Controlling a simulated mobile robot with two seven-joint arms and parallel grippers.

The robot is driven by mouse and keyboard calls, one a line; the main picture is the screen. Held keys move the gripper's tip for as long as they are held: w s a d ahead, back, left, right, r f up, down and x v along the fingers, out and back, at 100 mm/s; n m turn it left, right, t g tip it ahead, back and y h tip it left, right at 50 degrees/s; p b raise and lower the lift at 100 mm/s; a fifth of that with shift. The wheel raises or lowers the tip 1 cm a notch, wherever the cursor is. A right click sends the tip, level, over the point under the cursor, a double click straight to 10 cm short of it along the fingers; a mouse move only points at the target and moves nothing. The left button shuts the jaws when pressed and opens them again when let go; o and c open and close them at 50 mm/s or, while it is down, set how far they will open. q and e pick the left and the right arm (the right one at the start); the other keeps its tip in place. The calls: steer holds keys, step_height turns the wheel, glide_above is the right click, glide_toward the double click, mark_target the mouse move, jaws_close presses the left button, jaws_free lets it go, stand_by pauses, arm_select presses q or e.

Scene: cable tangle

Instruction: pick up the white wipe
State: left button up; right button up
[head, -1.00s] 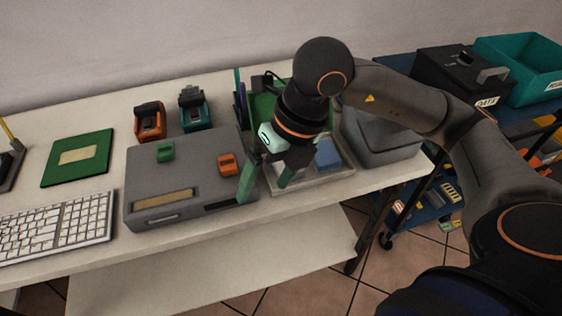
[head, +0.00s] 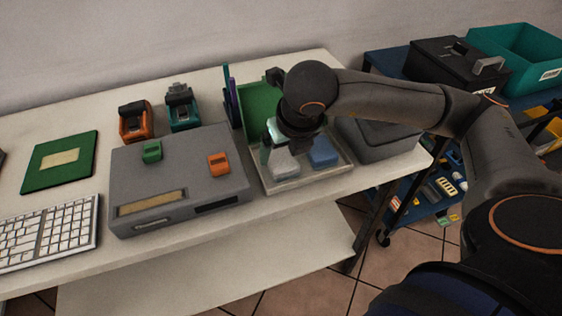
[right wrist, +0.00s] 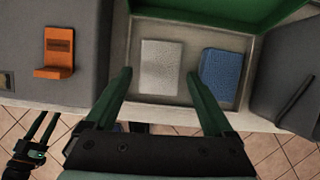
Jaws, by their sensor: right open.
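The white wipe (head: 285,165) lies flat in a shallow grey tray (head: 312,181), left of a blue pad (head: 323,152). In the right wrist view the wipe (right wrist: 160,66) is a pale textured rectangle, fully visible. My right gripper (head: 282,152) is over the tray, pointing down at the wipe, its fingers partly hidden in the head view. In the right wrist view my right gripper (right wrist: 158,74) is open and empty, with one fingertip on each side of the wipe. My left gripper (right wrist: 44,126) seems to show small at lower left there; its jaw state is unclear.
A green panel (head: 262,98) stands behind the tray. A grey box (head: 182,172) with a green clip and an orange clip (head: 218,163) is to the left. A dark grey bin (head: 375,138) stands close on the right. The table's front edge is near the tray.

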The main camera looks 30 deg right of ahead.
mark_target(282, 159)
steer(key=x, duration=0.3)
steer(key=shift+f, duration=0.2)
steer(key=c, duration=1.1)
steer(key=shift+r, duration=0.15)
